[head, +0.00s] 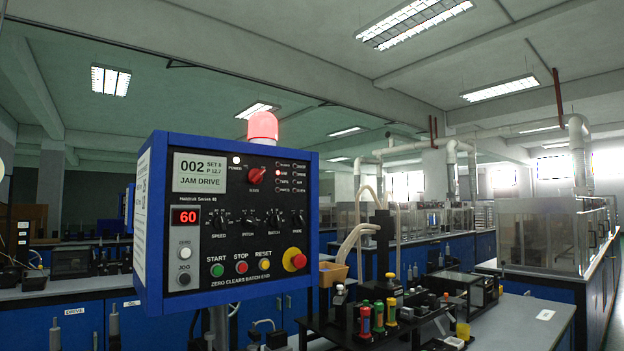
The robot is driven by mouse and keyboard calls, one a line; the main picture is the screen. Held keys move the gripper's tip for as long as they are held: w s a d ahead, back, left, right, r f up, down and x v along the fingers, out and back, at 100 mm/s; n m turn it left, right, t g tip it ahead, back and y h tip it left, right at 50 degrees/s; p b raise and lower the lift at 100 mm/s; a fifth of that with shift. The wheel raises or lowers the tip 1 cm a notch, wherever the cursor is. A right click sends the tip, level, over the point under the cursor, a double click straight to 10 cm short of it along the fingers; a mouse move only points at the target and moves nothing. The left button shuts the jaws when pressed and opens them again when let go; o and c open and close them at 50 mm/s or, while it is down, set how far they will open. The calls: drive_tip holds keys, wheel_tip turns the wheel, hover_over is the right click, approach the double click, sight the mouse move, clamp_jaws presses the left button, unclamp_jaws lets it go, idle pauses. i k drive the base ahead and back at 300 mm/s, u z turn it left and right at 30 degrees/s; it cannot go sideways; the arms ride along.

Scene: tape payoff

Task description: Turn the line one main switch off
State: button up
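A blue control box (145,230) with a black front panel stands at the left middle. A red rotary knob (257,176) sits at the panel's upper middle, with a small label under it that is too small to read surely. The knob's pointer looks tilted, but I cannot tell its exact position. A white lamp (236,160) to its left is lit. The box's small screen (200,172) reads "002" and "JAM DRIVE". I see no label for line one. My gripper is not in view.
A red beacon (262,127) glows on the box. Below the knob are several black dials, START, STOP and RESET buttons, and a red mushroom button (294,259) on yellow. A red display (186,216) shows 60. A cluttered bench (530,310) stands at right.

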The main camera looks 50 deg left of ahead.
sight(255, 176)
drive_tip(key=i, duration=0.6)
drive_tip(key=u, duration=2.1)
